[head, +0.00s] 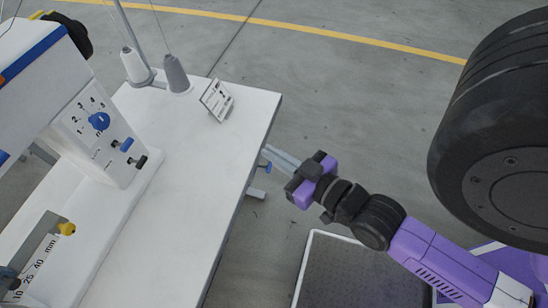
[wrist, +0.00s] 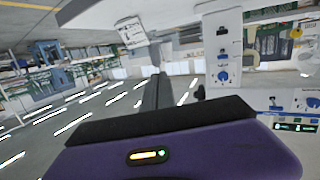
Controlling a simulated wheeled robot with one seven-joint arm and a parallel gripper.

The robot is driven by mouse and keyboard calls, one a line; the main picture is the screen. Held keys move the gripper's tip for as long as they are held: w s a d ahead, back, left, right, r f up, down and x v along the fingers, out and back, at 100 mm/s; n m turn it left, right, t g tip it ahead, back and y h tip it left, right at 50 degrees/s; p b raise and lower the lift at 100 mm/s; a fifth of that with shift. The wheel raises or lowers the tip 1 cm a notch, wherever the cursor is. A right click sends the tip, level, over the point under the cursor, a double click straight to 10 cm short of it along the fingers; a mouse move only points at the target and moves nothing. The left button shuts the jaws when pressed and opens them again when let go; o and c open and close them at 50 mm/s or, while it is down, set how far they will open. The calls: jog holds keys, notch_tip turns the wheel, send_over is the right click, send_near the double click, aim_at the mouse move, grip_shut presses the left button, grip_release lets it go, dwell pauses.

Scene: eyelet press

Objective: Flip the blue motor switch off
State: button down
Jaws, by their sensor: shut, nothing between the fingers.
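A blue toggle switch (head: 127,144) sits on the white machine's front panel in the head view, between a blue dial (head: 99,121) and a black toggle (head: 141,162). The panel also shows upside down in the wrist view, with the dial (wrist: 222,77) at its lower part. The toggle's label and position are too small to read. My gripper (head: 267,151) is shut and empty, just off that edge and well right of the panel. Its fingers (wrist: 157,90) also show in the wrist view.
The white table (head: 190,150) has a clear strip between the panel and its right edge. A tilted card (head: 217,100) and thread cones (head: 176,74) stand at the back. A dark mat (head: 345,275) lies below my arm.

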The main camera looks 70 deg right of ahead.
jog(key=s+d+f+m+g+p, duration=0.1)
jog(key=s+d+f+g+p, duration=0.15)
jog(key=d, duration=0.75)
jog(key=s+d+f+g+p, duration=0.15)
jog(key=d+f+g, duration=0.25)
jog(key=d, duration=0.5)
jog(key=a+f+n+y, duration=0.3)
jog(key=a+n+y, duration=0.2)
jog(key=a, duration=0.3)
jog(key=shift+w+a+f+y, duration=0.15)
jog(key=shift+w+a+y, duration=0.15)
jog(key=shift+y, duration=0.6)
jog(key=shift+t, duration=0.25)
jog(key=p, duration=0.1)
send_near(263, 167)
jog(key=w+r, duration=0.1)
jog(key=w, duration=0.2)
jog(key=shift+d+f+p, duration=0.15)
jog(key=shift+f+p, duration=0.2)
jog(key=shift+f, duration=1.75)
jog(key=shift+f+b, duration=0.2)
jog(key=shift+b, duration=0.2)
